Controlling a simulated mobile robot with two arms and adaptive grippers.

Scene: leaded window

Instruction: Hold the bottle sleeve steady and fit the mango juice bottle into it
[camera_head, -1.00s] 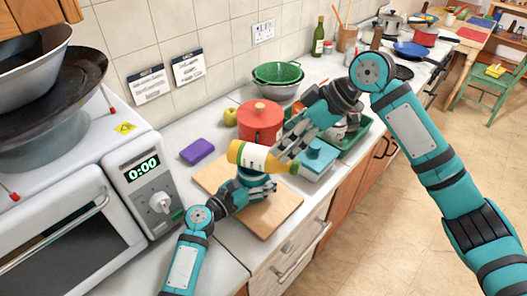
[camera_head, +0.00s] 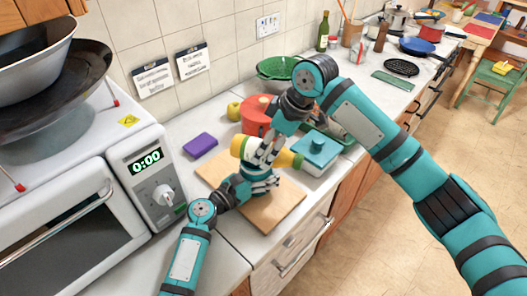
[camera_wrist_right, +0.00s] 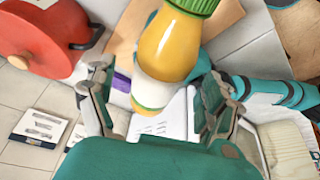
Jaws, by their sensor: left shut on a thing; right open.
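The mango juice bottle (camera_head: 282,157), yellow-orange with a pale label and green cap, lies roughly level above the wooden board, its cap end to the right. My left gripper (camera_head: 258,180) is below it and appears shut on its body; the contact is partly hidden. My right gripper (camera_head: 265,153) is open around the bottle from above. In the right wrist view, the bottle (camera_wrist_right: 172,45) stands between the two spread fingers of my right gripper (camera_wrist_right: 155,95), cap toward the top. I cannot pick out the bottle sleeve in either view.
The wooden board (camera_head: 275,210) lies under the grippers. A red pot (camera_head: 254,112), a purple sponge (camera_head: 200,145) and a teal lidded box (camera_head: 319,150) stand close around it. A green colander (camera_head: 275,67) is behind; the oven (camera_head: 75,220) is left.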

